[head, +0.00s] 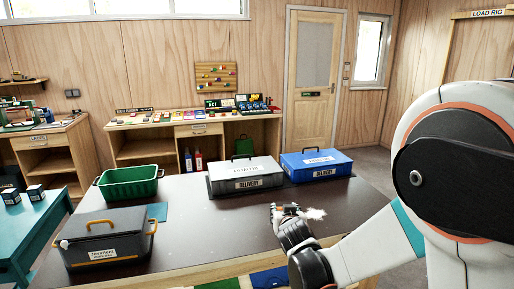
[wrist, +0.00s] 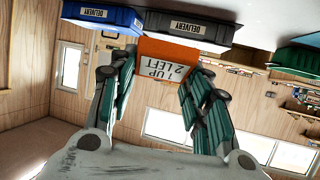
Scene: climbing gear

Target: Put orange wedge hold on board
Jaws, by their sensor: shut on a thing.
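An orange block (wrist: 168,48), which I take for the orange wedge hold, sits between the fingers of my gripper (wrist: 165,72) in the wrist view. A white label on it reads "1 UP 2 LEFT". My gripper is shut on it. In the head view my gripper (head: 287,212) is over the near right part of the dark table (head: 205,225); the hold's orange face does not show there. A wooden board (head: 216,78) with several small coloured holds hangs on the far wall.
A grey delivery case (head: 245,176) and a blue one (head: 316,164) stand beyond my gripper. A green crate (head: 128,184) and a dark lidded box (head: 105,240) are at the left. A cluttered workbench (head: 190,130) stands below the board.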

